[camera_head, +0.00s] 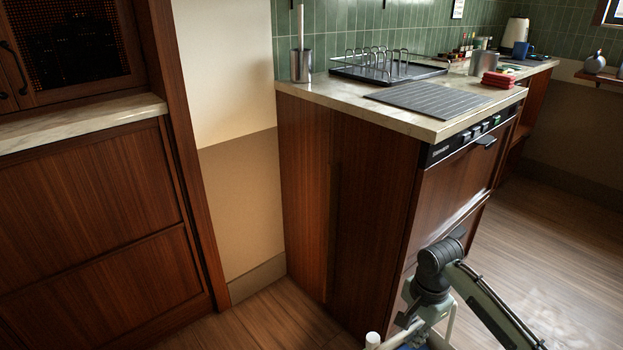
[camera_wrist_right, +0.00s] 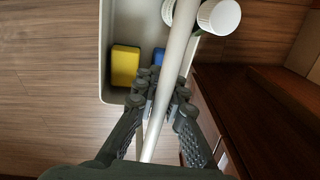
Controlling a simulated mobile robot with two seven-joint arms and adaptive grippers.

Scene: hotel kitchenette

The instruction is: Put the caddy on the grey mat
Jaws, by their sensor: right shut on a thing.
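The grey mat (camera_head: 428,98) is ridged and lies bare on the counter near its front edge. My right gripper (camera_head: 424,308) is low in front of the cabinet, below counter height. In the right wrist view my right gripper (camera_wrist_right: 160,92) is shut on the pale bar handle of the caddy (camera_wrist_right: 106,50). The caddy is a pale open box holding a yellow sponge (camera_wrist_right: 125,65), a blue item (camera_wrist_right: 158,57) and a white-capped bottle (camera_wrist_right: 218,17). In the head view the caddy is mostly cut off by the bottom edge. My left gripper is not in view.
A wire dish rack on a dark tray (camera_head: 388,68) stands behind the mat. Red folded cloths (camera_head: 498,79) and a metal pot (camera_head: 482,62) are to its right. A metal holder with a pale stick (camera_head: 301,66) stands at the counter's left end.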

